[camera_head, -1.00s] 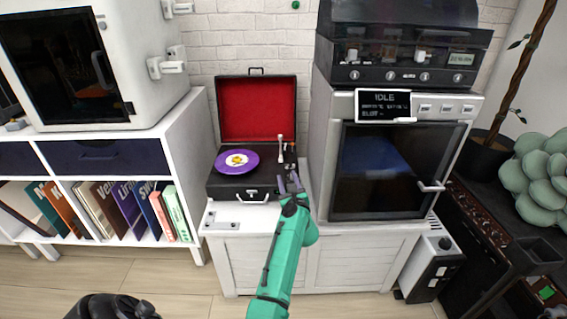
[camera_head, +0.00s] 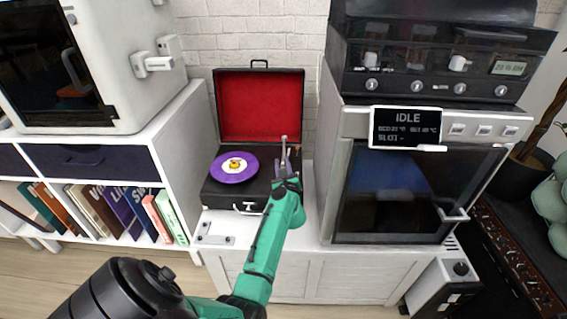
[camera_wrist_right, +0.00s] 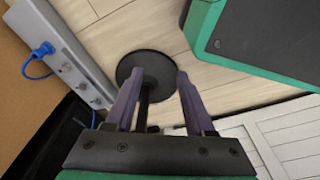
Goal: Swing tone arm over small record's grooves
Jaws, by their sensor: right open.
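The small purple record (camera_head: 234,167) with a yellow and white label lies on the platter of the open record player (camera_head: 228,195), whose lid is lined in red. The pale tone arm (camera_head: 284,143) stands on the player's right side, clear of the record's grooves. My left gripper (camera_head: 284,163) is at the tone arm, its fingers apart on either side of it as far as I can tell; contact is too small to see. My right gripper (camera_wrist_right: 155,76) is open and empty over the floor in the right wrist view, away from the player.
The player stands on a white cabinet (camera_head: 290,260). A dark-doored machine (camera_head: 395,190) stands close on its right. A white shelf with several upright sleeves (camera_head: 130,205) is on the left. In the right wrist view, a black round base (camera_wrist_right: 150,68) stands on the floor.

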